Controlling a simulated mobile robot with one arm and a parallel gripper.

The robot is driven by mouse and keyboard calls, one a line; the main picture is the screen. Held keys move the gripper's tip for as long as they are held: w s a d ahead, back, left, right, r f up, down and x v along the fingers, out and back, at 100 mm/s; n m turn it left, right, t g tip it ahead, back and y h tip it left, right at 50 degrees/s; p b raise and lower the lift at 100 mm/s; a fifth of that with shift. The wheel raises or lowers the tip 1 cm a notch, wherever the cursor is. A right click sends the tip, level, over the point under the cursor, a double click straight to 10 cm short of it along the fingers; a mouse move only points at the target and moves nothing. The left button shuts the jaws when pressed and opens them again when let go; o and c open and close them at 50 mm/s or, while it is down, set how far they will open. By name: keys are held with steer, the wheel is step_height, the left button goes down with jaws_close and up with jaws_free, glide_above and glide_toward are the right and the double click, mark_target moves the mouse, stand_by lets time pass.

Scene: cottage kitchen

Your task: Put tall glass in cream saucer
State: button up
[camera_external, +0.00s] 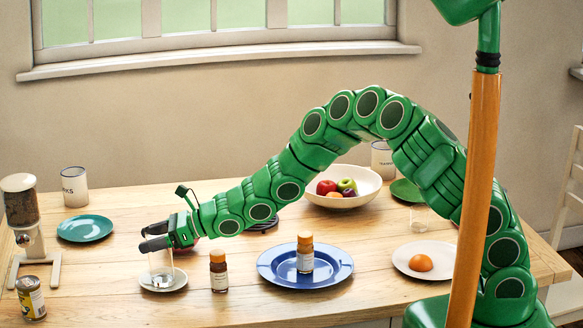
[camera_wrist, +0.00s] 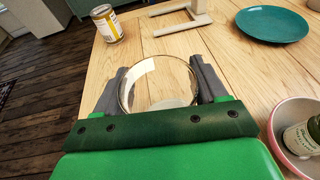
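The tall glass (camera_external: 161,262) is clear and upright at the cream saucer (camera_external: 177,284), near the front left of the table. Its base appears to be within the saucer's rim; I cannot tell whether it rests there or hangs just above. My gripper (camera_external: 153,237) is at the top of the glass, reaching in from the right. In the wrist view, the round rim of the glass (camera_wrist: 158,60) fills the gap between my dark fingers (camera_wrist: 160,86), one along each side. The gripper looks shut on the glass. The near finger hides part of its top in the external view.
A brown bottle (camera_external: 218,272) stands close right of the saucer, and a blue plate (camera_external: 263,264) with another bottle lies beyond it. A can (camera_external: 31,297), a coffee grinder (camera_external: 24,212) and a teal plate (camera_external: 85,229) are on the left.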

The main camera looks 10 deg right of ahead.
steer(key=o, duration=0.4)
steer(key=shift+r, duration=0.1)
steer(key=v, duration=1.2)
stand_by(0.3)
steer(key=shift+r, duration=0.1)
